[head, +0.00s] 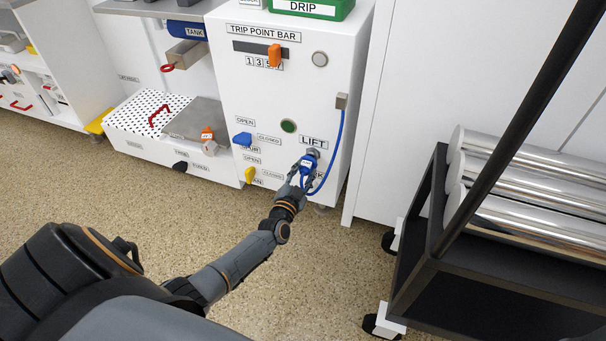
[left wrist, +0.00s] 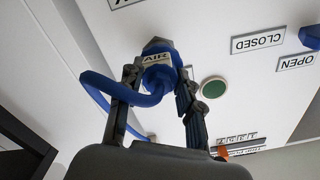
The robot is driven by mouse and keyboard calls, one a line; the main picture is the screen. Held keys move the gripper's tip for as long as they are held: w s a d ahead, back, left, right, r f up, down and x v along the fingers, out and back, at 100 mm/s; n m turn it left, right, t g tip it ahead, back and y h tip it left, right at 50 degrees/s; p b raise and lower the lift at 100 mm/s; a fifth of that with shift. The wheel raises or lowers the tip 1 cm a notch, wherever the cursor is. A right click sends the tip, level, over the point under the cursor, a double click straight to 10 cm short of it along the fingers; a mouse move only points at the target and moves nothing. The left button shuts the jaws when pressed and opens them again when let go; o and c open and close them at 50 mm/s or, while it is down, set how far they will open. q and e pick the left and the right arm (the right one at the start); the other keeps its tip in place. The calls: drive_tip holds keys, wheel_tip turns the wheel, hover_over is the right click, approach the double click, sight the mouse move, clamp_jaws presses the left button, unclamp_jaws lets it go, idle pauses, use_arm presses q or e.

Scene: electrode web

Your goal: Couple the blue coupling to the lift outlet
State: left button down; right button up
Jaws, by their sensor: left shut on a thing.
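The blue coupling (head: 308,165), with a white tag, is at the front of the white cabinet, just under the LIFT label (head: 314,142). In the left wrist view the coupling (left wrist: 158,72) shows its AIR tag, between the two fingers of my left gripper (left wrist: 160,85). My left gripper (head: 304,172) is shut on it. The lift outlet (head: 314,153) is a grey fitting just behind the coupling, and its grey rim (left wrist: 157,44) shows beyond it in the left wrist view. The two look lined up and touching; I cannot tell whether they are locked. My right gripper is out of view.
A blue hose (head: 338,140) runs from a grey block (head: 342,101) down to the coupling. Blue (head: 243,139) and yellow (head: 250,174) handles and a green button (head: 288,126) are on the cabinet's front. A black cart (head: 440,260) with metal rolls (head: 545,190) stands right.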

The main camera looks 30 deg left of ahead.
use_arm(q)
drive_tip(key=shift+b+x, duration=0.35)
drive_tip(key=shift+x, duration=0.5)
drive_tip(key=c, duration=0.8)
unclamp_jaws()
drive_tip(key=v, duration=1.2)
drive_tip(key=shift+d, duration=0.1)
